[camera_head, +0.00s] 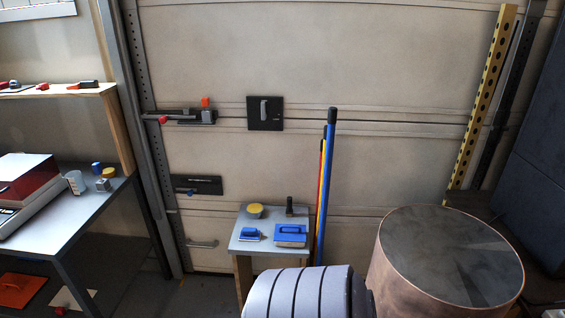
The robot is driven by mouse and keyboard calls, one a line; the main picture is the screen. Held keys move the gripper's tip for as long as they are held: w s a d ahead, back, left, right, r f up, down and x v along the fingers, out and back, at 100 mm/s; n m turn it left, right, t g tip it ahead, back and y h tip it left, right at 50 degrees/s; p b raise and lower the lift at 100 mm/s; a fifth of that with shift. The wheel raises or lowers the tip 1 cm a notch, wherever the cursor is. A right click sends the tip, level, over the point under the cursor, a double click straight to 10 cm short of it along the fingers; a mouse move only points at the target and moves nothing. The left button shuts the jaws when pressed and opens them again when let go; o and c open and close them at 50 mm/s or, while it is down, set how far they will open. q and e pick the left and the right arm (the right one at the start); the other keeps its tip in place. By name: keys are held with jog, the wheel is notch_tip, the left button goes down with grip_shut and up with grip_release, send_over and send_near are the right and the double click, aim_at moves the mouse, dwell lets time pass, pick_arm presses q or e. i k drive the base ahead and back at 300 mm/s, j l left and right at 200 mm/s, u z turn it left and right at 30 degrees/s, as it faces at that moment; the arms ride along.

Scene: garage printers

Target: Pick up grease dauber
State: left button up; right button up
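No object can be named for sure as the grease dauber. One candidate is a small dark upright item (290,207) at the back right of a small grey-topped table (268,230), in the middle of the head view. Also on that table are a round tub with a yellow top (255,211) at the back left, a small blue-handled tool (249,235) at the front left and a larger blue-handled block (291,235) at the front right. Neither of my grippers shows in this view. A pale, banded rounded arm link, probably mine, covers the bottom centre in front of the table.
A large copper-coloured drum (450,260) stands at the right. Blue and red-yellow poles (329,170) lean on the garage door behind the table. A left workbench (75,215) holds a red and white machine (27,185) and small containers. Dark floor shows between bench and table.

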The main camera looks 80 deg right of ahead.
aim_at(288, 212)
jog(key=i+z, duration=0.2)
jog(key=z, duration=0.2)
jog(key=i+z, duration=0.15)
jog(key=z, duration=0.2)
jog(key=i+j+z, duration=0.15)
jog(key=z, duration=0.25)
